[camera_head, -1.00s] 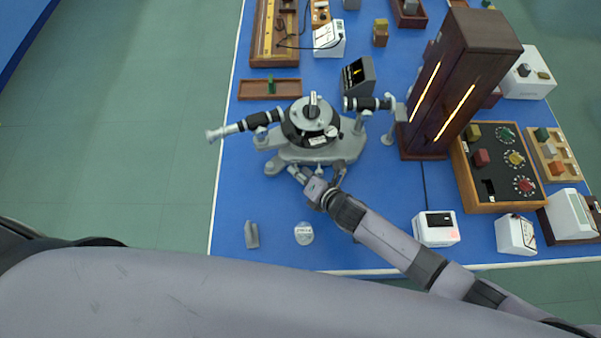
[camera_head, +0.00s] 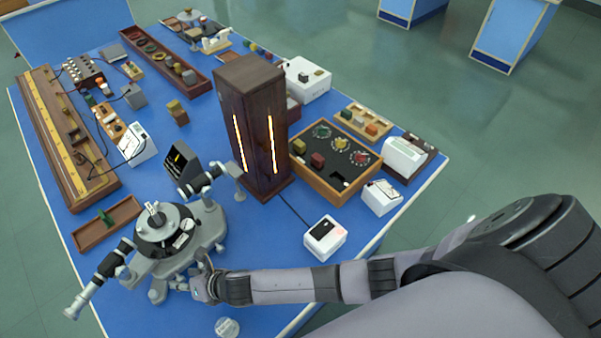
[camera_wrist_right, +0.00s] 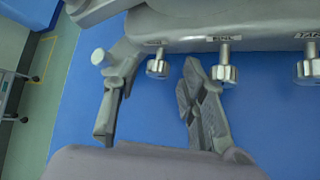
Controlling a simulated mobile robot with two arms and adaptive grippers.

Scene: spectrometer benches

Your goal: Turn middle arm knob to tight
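The grey spectrometer (camera_head: 165,238) with a black round table stands on the blue bench in the head view. In the right wrist view three silver knobs hang in a row under its grey body: a left knob (camera_wrist_right: 157,66), a middle knob (camera_wrist_right: 224,70) under a label that is hard to read, and a right knob (camera_wrist_right: 307,72) under a label like "TAN". My right gripper (camera_wrist_right: 155,82) is open and empty. Its fingers are on either side of the left knob, with the middle knob just right of the right finger. In the head view my right gripper (camera_head: 203,284) is at the spectrometer's front side. My left gripper is out of view.
A dark wooden lamp cabinet (camera_head: 252,120) stands behind the spectrometer to the right. A small white box (camera_head: 325,238) is beyond my right forearm. A clear round disc (camera_head: 227,327) lies near the bench's front. A wooden tray (camera_head: 106,222) is left of the spectrometer.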

